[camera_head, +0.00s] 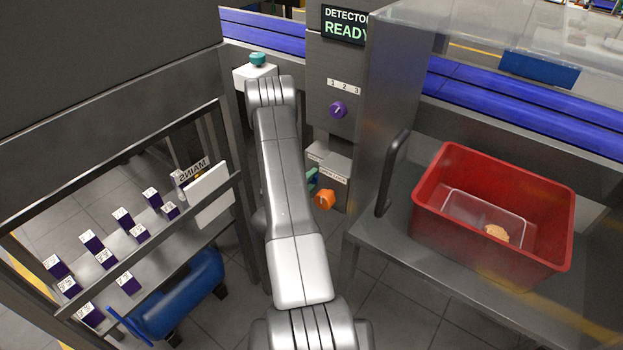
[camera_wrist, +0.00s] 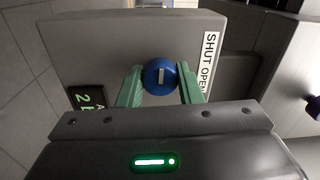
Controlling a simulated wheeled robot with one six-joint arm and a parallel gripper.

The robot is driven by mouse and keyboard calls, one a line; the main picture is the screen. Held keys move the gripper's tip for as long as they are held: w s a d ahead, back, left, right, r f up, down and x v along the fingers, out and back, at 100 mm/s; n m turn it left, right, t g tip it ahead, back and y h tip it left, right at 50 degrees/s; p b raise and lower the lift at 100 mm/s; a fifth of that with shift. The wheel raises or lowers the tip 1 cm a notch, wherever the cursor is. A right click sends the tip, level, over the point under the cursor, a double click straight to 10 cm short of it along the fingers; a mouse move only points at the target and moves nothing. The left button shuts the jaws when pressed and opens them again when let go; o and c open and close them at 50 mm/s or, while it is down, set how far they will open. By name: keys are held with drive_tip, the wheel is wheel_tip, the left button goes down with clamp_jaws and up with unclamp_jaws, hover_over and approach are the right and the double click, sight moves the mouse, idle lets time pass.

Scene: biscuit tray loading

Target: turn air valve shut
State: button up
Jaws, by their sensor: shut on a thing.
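The air valve is a round blue knob (camera_wrist: 160,76) with a white pointer mark, on a grey box (camera_wrist: 120,38) in the wrist view. The mark stands nearly upright in that view. A white SHUT/OPEN label (camera_wrist: 209,62) is to the right of the knob, with SHUT higher up. My gripper (camera_wrist: 160,84) has its green fingers on either side of the knob and is shut on it. In the head view a bit of green finger (camera_head: 312,180) shows beside my arm; the blue knob is hidden there.
A small dark display (camera_wrist: 88,98) is on the box. In the head view an orange knob (camera_head: 325,199) is close to my fingers, and a purple knob (camera_head: 338,110) is above, under the READY screen (camera_head: 346,27). A red crate (camera_head: 430,222) stands on the right.

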drive_tip(key=shift+n, duration=0.5)
drive_tip(key=o, duration=1)
drive_tip(key=shift+r, duration=0.1)
